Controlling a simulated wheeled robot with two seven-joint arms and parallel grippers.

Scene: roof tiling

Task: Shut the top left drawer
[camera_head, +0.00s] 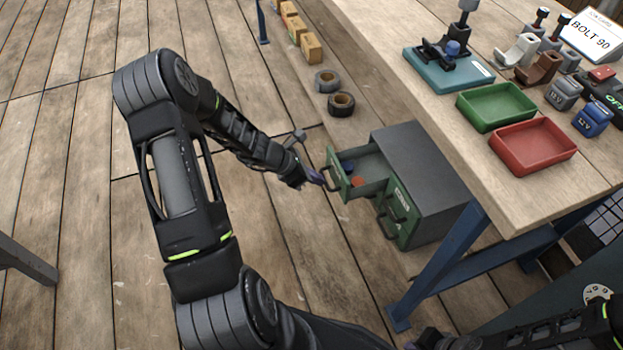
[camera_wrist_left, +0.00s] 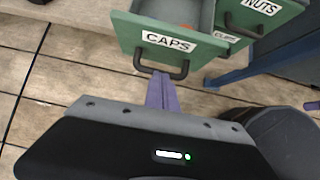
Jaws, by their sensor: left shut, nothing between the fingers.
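The open drawer (camera_head: 337,172) is green with a grey inside and sticks out of the left part of a dark grey cabinet (camera_head: 425,165). Its front carries a CAPS label (camera_wrist_left: 168,42) and a dark bar handle (camera_wrist_left: 180,72). My left gripper (camera_head: 320,177) is shut and empty, just in front of the drawer's face. Its purple fingers (camera_wrist_left: 160,90) point at the handle in the left wrist view; I cannot tell whether they touch it.
The drawer labelled NUTS (camera_wrist_left: 258,14) beside it is closed. A workbench (camera_head: 400,100) with a blue leg (camera_head: 437,268), a green tray (camera_head: 495,107) and a red tray (camera_head: 533,147) stands right of the cabinet. Two tape rolls (camera_head: 341,103) lie behind.

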